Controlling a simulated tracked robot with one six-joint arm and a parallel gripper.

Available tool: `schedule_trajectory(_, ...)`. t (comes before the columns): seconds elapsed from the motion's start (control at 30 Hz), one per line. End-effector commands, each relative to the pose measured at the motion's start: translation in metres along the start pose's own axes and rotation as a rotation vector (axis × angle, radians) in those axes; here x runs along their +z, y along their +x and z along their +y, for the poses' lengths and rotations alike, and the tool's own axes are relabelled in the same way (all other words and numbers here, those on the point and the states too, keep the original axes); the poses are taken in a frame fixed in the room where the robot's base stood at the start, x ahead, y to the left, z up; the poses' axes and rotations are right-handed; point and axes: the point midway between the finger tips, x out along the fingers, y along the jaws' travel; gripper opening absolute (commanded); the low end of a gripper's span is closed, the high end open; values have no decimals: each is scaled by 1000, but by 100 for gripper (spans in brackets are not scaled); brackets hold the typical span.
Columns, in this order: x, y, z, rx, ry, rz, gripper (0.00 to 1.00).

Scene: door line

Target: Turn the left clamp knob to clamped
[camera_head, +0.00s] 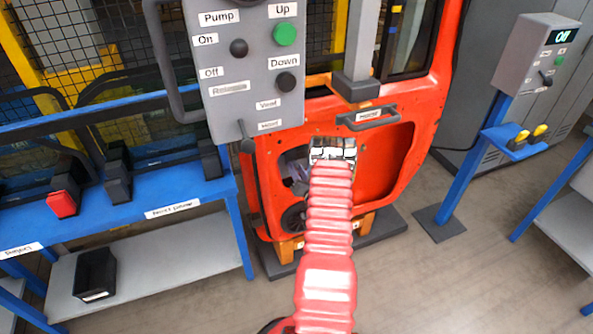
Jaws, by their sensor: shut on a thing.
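The red-orange door (412,112) stands upright in a fixture in the middle. My gripper (332,148) is in front of the door's lower opening, below the grey column. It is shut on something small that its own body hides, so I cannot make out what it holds. No left clamp knob shows clearly. A grey labelled handle (368,118) is just right of and above my gripper.
A hanging grey control panel (243,100) with a green Up button (285,34) is close at upper left. A blue bench (120,208) stands left, with a red block (62,204). A blue-posted control stand (462,165) is right. Floor between door and stand is clear.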

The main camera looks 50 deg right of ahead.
Motion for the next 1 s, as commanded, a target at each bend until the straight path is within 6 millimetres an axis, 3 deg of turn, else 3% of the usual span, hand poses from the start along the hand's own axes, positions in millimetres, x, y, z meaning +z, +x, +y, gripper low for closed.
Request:
schedule_trajectory(0.4,2,-1,1,2,224,-3,6)
schedule_trajectory(0.9,2,-1,2,4,251,-2,6)
schedule_trajectory(0.93,2,-1,2,4,251,-2,29)
schedule_trajectory(1.0,2,-1,2,4,251,-2,34)
